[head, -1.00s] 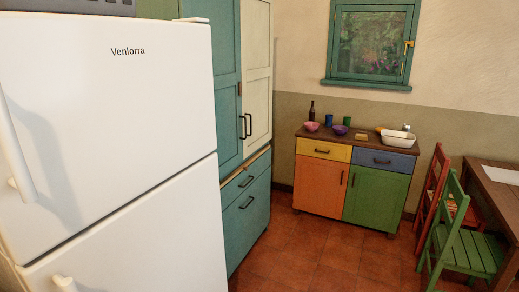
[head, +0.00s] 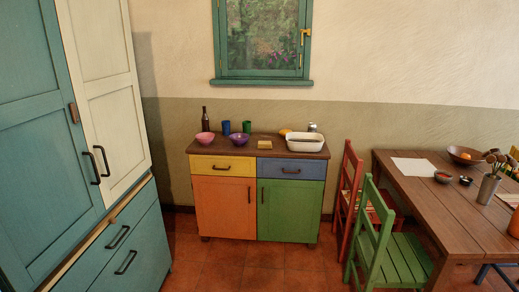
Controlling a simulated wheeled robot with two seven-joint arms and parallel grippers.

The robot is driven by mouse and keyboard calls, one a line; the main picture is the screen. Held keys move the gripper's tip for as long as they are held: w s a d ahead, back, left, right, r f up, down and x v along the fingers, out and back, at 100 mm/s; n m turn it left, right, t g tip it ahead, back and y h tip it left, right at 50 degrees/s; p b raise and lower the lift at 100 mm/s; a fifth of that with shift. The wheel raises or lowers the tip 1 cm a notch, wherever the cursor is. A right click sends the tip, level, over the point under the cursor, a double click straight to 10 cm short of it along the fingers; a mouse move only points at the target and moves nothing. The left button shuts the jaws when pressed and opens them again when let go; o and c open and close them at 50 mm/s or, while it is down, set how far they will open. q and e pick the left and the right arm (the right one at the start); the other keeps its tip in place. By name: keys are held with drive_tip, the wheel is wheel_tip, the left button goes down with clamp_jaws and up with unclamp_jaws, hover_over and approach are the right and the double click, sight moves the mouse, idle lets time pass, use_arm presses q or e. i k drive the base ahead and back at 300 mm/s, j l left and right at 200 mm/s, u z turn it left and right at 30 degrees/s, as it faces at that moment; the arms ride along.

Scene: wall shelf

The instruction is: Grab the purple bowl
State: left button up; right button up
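The purple bowl (head: 239,140) stands upright on the dark wooden top of the low colourful cabinet (head: 258,152), below the window. A pink bowl (head: 205,138) is to its left, and a small yellow item (head: 264,144) lies to its right. Blue and green cups stand just behind it. The cabinet is some distance ahead across the floor. Neither of my grippers shows in the head view.
A white basin (head: 304,142) and a dark bottle (head: 205,120) also stand on the cabinet. A tall teal cupboard (head: 60,150) fills the left. A green chair (head: 395,255), a red chair (head: 347,185) and a wooden table (head: 425,195) stand right. Tiled floor (head: 250,255) before the cabinet is clear.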

sight(239, 138)
drive_tip(key=i, duration=1.65)
drive_tip(key=l+z, duration=0.05)
drive_tip(key=l, duration=0.05)
